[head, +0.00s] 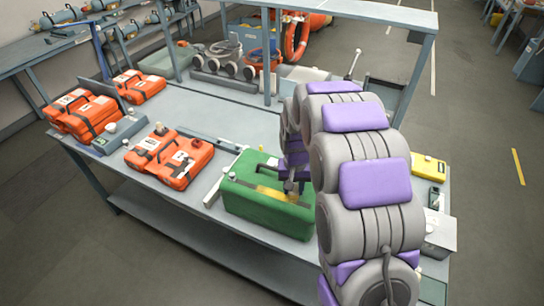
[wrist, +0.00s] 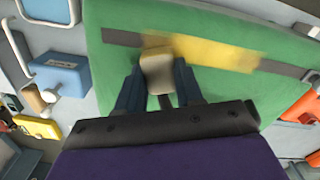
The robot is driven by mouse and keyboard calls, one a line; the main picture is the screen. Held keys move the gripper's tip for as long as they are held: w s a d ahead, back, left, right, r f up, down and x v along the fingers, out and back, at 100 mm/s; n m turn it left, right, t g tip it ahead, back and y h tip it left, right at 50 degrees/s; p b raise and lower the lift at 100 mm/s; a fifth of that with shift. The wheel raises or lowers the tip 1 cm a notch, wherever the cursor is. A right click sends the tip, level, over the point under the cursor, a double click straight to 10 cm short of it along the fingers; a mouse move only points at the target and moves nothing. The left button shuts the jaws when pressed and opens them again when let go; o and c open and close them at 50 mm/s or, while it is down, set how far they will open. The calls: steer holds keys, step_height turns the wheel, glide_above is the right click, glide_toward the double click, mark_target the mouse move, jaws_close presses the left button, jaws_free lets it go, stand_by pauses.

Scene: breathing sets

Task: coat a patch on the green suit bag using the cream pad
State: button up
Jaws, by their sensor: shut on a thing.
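The green suit bag (head: 265,212) lies on the workbench, and its top fills most of the wrist view (wrist: 230,95). A dark strap (wrist: 120,37) runs across it. A yellow coated band (wrist: 215,52) covers part of the strap and the green around it, with blurred edges; it also shows in the head view (head: 272,193). My gripper (wrist: 158,85) is shut on the cream pad (wrist: 157,68), which is over the left end of the yellow band. Whether the pad touches the bag I cannot tell. In the head view my arm partly hides the gripper.
Orange cases (head: 170,157) lie left of the bag, with more at the bench's far left. A yellow box (head: 428,167) is at the right, beyond my arm. In the wrist view a blue box (wrist: 62,75) sits left of the bag. Bare bench shows behind the bag.

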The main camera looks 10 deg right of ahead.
steer(key=shift+w+a+r, duration=0.15)
steer(key=shift+w+r, duration=0.05)
steer(key=shift+r, duration=0.1)
steer(key=r, duration=0.1)
steer(key=a+r, duration=0.1)
steer(key=r+p, duration=0.1)
steer(key=r, duration=0.1)
steer(key=shift+a, duration=0.4)
steer(key=shift+d+r+p, duration=0.3)
steer(key=shift+d+r, duration=0.2)
steer(key=shift+r, duration=0.35)
steer(key=shift+d+r+p, duration=0.3)
steer(key=shift+d+r, duration=0.2)
steer(key=shift+r, duration=0.3)
steer(key=shift+a+r, duration=0.1)
steer(key=shift+a, duration=0.65)
